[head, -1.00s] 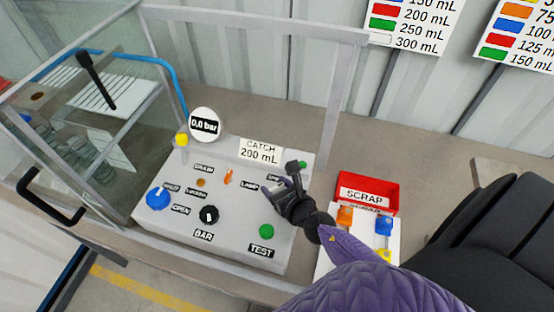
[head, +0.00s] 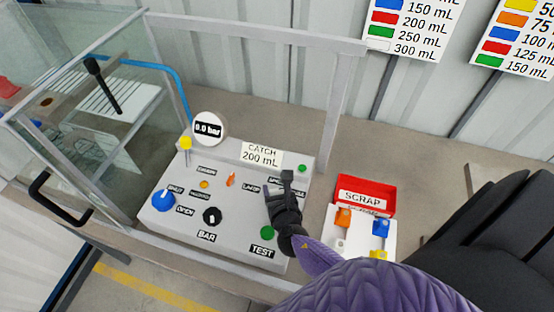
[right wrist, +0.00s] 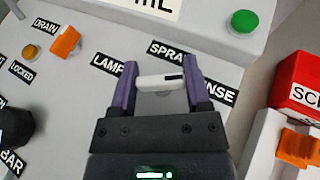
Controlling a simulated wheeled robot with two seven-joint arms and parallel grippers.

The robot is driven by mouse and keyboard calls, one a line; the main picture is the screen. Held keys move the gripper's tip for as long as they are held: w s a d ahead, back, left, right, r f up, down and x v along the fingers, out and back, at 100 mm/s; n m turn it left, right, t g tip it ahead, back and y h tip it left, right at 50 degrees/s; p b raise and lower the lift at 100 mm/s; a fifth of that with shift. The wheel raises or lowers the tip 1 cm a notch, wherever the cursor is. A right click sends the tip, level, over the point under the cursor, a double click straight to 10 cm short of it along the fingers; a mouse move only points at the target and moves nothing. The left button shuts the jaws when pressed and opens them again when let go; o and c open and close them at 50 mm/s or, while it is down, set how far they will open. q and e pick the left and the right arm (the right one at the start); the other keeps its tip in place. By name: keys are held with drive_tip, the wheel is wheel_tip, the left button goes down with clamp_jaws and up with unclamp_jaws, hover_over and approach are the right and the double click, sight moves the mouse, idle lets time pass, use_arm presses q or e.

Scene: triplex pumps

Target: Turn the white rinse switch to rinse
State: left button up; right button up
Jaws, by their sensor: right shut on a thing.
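The white rinse switch (right wrist: 157,82) is a short white bar with a black mark at its right end. In the right wrist view it lies roughly crosswise between the purple fingers of my right gripper (right wrist: 162,78), which is shut on it. The SPRAY label (right wrist: 168,50) is just above the switch, and the RINSE label (right wrist: 217,88) is to its right, partly covered by a finger. In the head view my right gripper (head: 277,187) is at the right part of the grey panel (head: 235,222) and hides the switch. My left gripper is not in view.
Near the gripper are an orange switch (head: 230,180), a black knob (head: 212,216), a green TEST button (head: 267,232) and another green button (head: 302,168). A red SCRAP bin (head: 365,190) stands right of the panel. A glass enclosure (head: 105,150) is at the left.

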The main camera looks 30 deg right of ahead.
drive_tip(key=o, duration=1.3)
drive_tip(key=shift+s, duration=0.1)
drive_tip(key=p+v, duration=0.2)
drive_tip(key=v, duration=0.7)
drive_tip(key=shift+s+a+r+p, duration=0.15)
drive_tip(key=shift+s+a+p, duration=0.05)
drive_tip(key=shift+s+p, duration=0.1)
